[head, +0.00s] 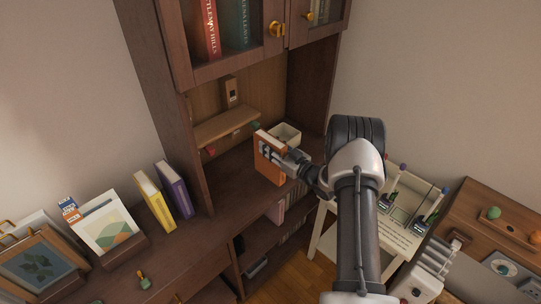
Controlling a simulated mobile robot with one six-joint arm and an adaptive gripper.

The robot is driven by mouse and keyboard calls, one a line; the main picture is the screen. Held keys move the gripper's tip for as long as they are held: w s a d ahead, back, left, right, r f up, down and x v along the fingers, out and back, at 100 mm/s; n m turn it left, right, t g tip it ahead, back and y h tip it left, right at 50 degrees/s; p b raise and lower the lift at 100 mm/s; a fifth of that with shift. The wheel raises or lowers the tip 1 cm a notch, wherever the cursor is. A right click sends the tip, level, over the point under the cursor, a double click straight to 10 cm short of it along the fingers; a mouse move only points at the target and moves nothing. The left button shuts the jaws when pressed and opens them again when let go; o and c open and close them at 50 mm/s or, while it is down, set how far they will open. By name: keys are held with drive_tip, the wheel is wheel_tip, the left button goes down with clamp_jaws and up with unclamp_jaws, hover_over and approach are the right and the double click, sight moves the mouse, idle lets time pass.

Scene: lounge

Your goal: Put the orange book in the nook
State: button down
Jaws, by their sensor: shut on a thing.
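The orange book (267,170) stands upright at the front of the nook (232,176), the open recess in the dark wooden cabinet. My gripper (268,150) is shut on the orange book, reaching in from the right. The fingers cover part of the book's face. I cannot tell whether the book's lower edge touches the nook's floor.
A cream box (287,133) stands in the nook behind the book. A small shelf (226,126) with pegs is on its back wall. Yellow (155,201) and purple (175,188) books stand outside to the left. A white side table (399,239) is at right.

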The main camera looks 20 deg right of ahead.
drive_tip(key=shift+f+b, duration=0.3)
drive_tip(key=shift+f, duration=1.3)
drive_tip(key=shift+f, duration=0.25)
drive_tip(key=c, duration=1.2)
unclamp_jaws()
drive_tip(key=shift+r, duration=0.1)
drive_tip(key=p+v, duration=0.2)
drive_tip(key=v, duration=1)
drive_tip(key=shift+r, duration=0.1)
